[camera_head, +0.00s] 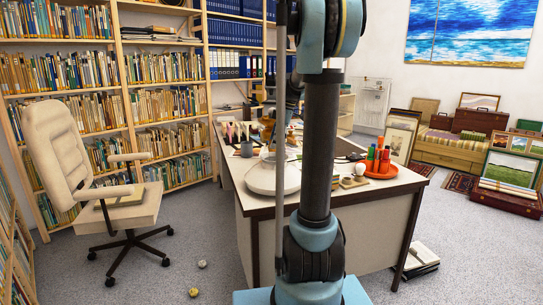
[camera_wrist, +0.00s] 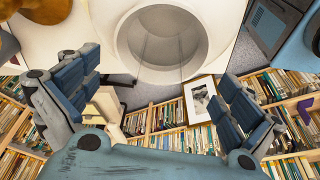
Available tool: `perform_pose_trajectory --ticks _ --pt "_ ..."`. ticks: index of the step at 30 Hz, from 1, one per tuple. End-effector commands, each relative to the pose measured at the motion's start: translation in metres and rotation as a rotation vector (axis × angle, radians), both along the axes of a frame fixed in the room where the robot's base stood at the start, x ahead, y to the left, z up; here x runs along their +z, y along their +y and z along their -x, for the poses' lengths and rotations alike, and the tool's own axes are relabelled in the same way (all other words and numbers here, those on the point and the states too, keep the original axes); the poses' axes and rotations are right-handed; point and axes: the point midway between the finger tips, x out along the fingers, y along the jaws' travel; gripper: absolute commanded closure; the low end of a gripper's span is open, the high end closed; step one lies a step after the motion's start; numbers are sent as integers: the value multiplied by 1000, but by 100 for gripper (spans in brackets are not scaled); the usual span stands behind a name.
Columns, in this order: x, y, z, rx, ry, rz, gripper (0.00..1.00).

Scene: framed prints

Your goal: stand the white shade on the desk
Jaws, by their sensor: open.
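The white shade (camera_head: 262,178) is on the desk (camera_head: 228,186), partly hidden behind my arm in the head view. In the wrist view, a large white round form (camera_wrist: 126,42), which looks like the shade, has a grey hollow facing the camera. My gripper (camera_wrist: 157,75) is open, its blue-padded fingers spread wide to the left and right below this form. Nothing is between the fingers. I cannot tell the gap between fingers and shade. In the head view the gripper is not clear behind my arm.
An orange tray (camera_head: 381,174) with several bottles stands on the desk's right side. A dark mug (camera_head: 247,149) and small items stand behind the shade. A beige chair (camera_head: 60,150) is left, two small balls (camera_head: 193,292) lie on the floor, and books (camera_head: 420,262) lie right.

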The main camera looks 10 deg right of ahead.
Motion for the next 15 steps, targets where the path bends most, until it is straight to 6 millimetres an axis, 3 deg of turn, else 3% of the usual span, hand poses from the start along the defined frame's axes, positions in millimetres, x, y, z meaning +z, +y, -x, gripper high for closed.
perform_pose_trajectory --ticks 7,15 --pt "38 -11 1 -1 -1 0 0" --pt "54 -15 2 0 0 0 0"
